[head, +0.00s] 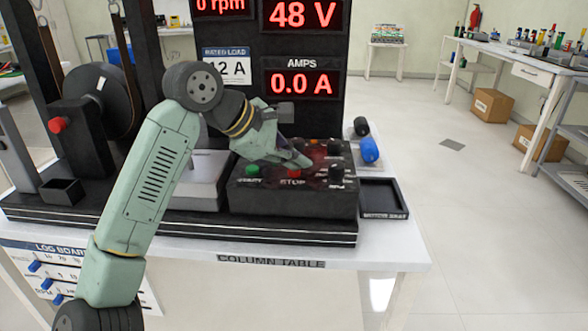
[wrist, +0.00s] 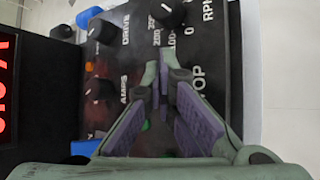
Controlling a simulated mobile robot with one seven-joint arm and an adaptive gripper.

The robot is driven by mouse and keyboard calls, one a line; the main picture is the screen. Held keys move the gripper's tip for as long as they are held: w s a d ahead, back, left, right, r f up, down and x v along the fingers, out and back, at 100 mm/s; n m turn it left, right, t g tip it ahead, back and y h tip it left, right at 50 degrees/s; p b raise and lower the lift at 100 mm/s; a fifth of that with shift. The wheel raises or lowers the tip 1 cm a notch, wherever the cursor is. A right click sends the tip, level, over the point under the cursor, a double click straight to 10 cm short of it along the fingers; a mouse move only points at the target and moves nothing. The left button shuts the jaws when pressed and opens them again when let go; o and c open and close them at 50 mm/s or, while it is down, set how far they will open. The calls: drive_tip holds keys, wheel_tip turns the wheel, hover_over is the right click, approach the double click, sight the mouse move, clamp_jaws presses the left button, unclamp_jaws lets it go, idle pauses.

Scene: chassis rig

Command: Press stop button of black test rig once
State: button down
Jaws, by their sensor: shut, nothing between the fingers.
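The black test rig's control box (head: 292,205) stands on the white table, with knobs and buttons on its top. The red stop button (head: 295,173) shows above its STOP label, just in front of my gripper (head: 304,163). My gripper is shut and empty, its fingertips low over the box top near the button. I cannot tell whether they touch it. In the wrist view the closed fingertips (wrist: 158,70) lie beside the partly covered STOP label (wrist: 196,78). The red button is hidden there behind the fingers. The green start button (head: 252,170) sits to the left.
Black knobs (head: 336,172) stand right of the stop button, and an orange part (head: 313,142) lies behind. The displays read 0 rpm, 48 V and 0.0 A (head: 302,83). A black tray (head: 384,198) is right of the box. A blue cylinder (head: 369,150) lies behind the tray.

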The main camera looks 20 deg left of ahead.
sight(295, 173)
drive_tip(key=shift+r+p, duration=0.4)
drive_tip(key=shift+r, duration=0.4)
drive_tip(key=shift+r+p, duration=1.55)
drive_tip(key=shift+r, duration=0.95)
